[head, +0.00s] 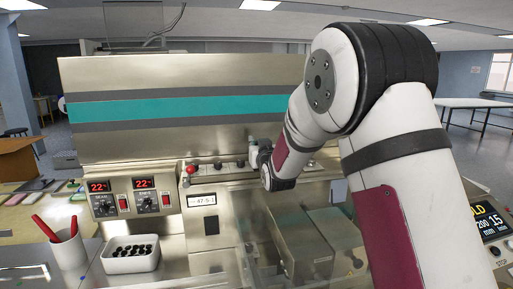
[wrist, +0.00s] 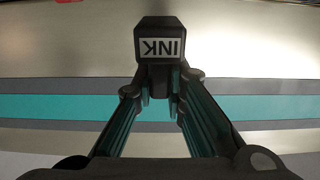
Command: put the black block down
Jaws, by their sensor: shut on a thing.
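The black block (wrist: 158,28) carries a white label reading INK, which shows upside down in the wrist view. My gripper (wrist: 161,84) is shut on its lower part, with a finger on each side. The block is held up in front of a metal surface with a teal stripe, and I cannot tell how far from it. In the head view my arm reaches over the machine, and I cannot make out the gripper or the block there.
The wrapper's steel cover (head: 180,75) stands behind my arm. A white tray (head: 117,266) of dark round pieces and a white cup (head: 70,252) with red pens stand front left. A panel with a small display (head: 203,200) and a red button (head: 190,169) are close to my arm.

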